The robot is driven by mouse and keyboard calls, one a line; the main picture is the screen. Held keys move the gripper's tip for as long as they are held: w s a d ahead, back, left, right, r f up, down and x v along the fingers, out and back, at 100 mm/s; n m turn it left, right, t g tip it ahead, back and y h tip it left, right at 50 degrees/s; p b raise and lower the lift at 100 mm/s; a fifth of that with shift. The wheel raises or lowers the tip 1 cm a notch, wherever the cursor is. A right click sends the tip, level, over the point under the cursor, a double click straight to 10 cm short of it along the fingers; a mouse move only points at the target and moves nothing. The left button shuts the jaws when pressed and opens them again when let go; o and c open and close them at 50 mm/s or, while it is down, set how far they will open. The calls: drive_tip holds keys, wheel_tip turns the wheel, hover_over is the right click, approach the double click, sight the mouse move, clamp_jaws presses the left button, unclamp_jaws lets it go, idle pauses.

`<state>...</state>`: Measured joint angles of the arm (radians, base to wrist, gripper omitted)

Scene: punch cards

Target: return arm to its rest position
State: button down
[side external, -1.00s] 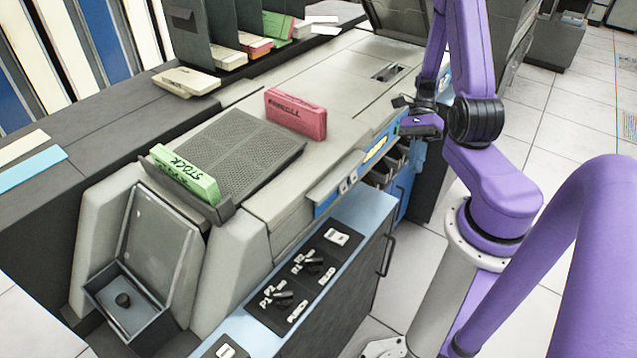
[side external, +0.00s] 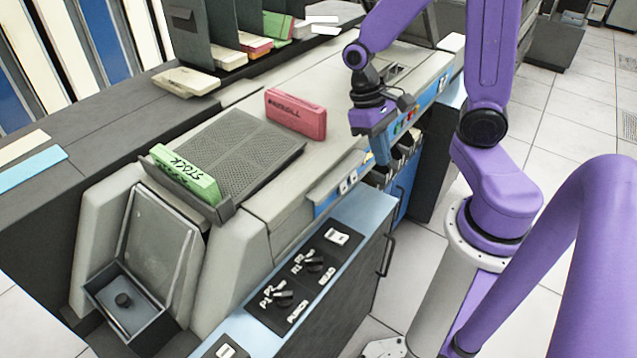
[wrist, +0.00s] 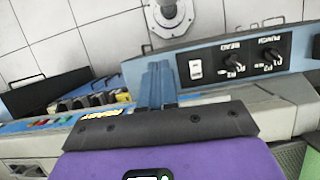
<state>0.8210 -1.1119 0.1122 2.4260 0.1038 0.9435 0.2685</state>
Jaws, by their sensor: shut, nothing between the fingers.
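My gripper (side external: 382,158) hangs at the front right edge of the grey card machine (side external: 335,150), fingers pointing down. Its two blue fingers (wrist: 158,84) lie side by side in the wrist view, shut with nothing between them. A pink card deck (side external: 296,113) stands on the machine top, left of my gripper and apart from it. A green deck marked STOCK (side external: 185,173) stands at the lower end of the dark perforated tray (side external: 250,145).
A control panel with knobs (side external: 300,280) lies at the machine's front; it also shows in the wrist view (wrist: 235,62). Open slots (side external: 405,155) sit below the machine's edge near my gripper.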

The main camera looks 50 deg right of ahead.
drive_tip(key=s+a+r+n+t, duration=0.4)
drive_tip(key=s+a+n, duration=0.4)
drive_tip(key=n, duration=0.5)
drive_tip(key=shift+s+a+r+y, duration=0.15)
drive_tip(key=shift+a+r+y, duration=0.2)
drive_tip(key=shift+r, duration=0.55)
